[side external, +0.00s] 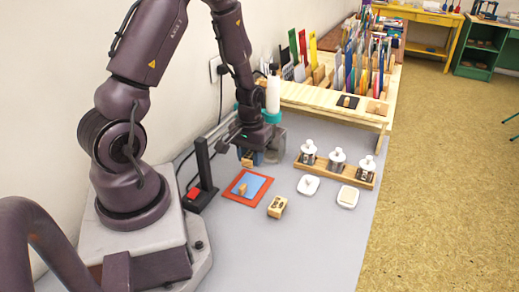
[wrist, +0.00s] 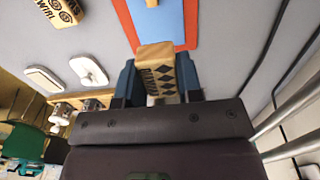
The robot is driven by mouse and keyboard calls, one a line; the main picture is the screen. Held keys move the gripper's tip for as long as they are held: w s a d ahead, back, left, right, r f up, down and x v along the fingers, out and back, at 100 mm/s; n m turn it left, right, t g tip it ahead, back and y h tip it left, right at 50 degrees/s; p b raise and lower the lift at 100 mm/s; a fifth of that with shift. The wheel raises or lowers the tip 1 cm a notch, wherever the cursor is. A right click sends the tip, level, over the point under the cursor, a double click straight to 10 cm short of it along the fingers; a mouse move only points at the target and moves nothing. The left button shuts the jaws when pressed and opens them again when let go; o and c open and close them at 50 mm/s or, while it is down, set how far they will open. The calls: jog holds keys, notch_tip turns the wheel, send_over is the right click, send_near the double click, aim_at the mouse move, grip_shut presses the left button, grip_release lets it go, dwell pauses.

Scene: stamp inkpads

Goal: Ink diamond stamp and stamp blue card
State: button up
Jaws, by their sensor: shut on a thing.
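My gripper (wrist: 161,85) is shut on the diamond stamp (wrist: 158,68), a wooden block with dark diamonds on its face; both jaws flank it. In the side view my gripper (side external: 251,156) holds the stamp (side external: 247,163) above the table, just behind the blue card. The blue card (side external: 257,185) lies in a red-orange frame (side external: 262,198); it also shows in the wrist view (wrist: 165,22). A small tan thing (side external: 242,189) is on the card's left part. Two white pads, one left (side external: 308,185) and one right (side external: 348,197), lie right of the card. The stamp's underside is hidden.
A wooden block marked SWIRL (wrist: 60,12) lies in front of the card, also in the side view (side external: 277,206). A wooden rack (side external: 325,174) holds three white-topped jars behind the pads. A black stand (side external: 203,170) is left of the card. The front right table is clear.

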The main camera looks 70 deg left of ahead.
aim_at(252, 182)
jog(key=shift+f, duration=2.75)
jog(key=shift+f, duration=0.5)
jog(key=shift+r, duration=0.15)
jog(key=shift+r, duration=3.35)
